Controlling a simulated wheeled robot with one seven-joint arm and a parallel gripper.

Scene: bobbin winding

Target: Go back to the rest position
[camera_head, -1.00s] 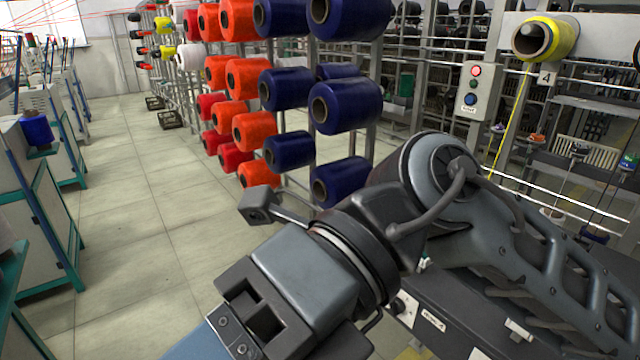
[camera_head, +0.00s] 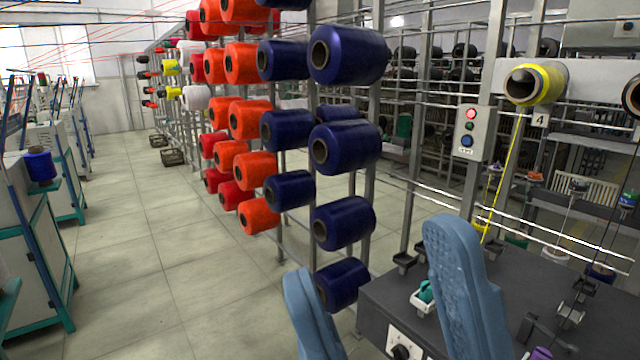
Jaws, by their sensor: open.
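My gripper (camera_head: 372,262) shows at the bottom of the head view as two blue ridged fingers, pointing up and spread wide apart. Nothing is held between them. The left finger is in front of the floor and a navy spool; the right finger is in front of the dark bench (camera_head: 385,300) and hides part of its top. The rest of my arm is outside the picture. A yellow cone (camera_head: 536,84) sits on a holder by the number 4 plate at the upper right, with yellow thread running down from it.
A rack of orange and navy spools (camera_head: 346,147) stands just beyond the fingers. A button box (camera_head: 473,132) is on a post at right. A small white tray (camera_head: 424,300) with a green item lies on the bench. Open tiled floor (camera_head: 160,240) stretches at left.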

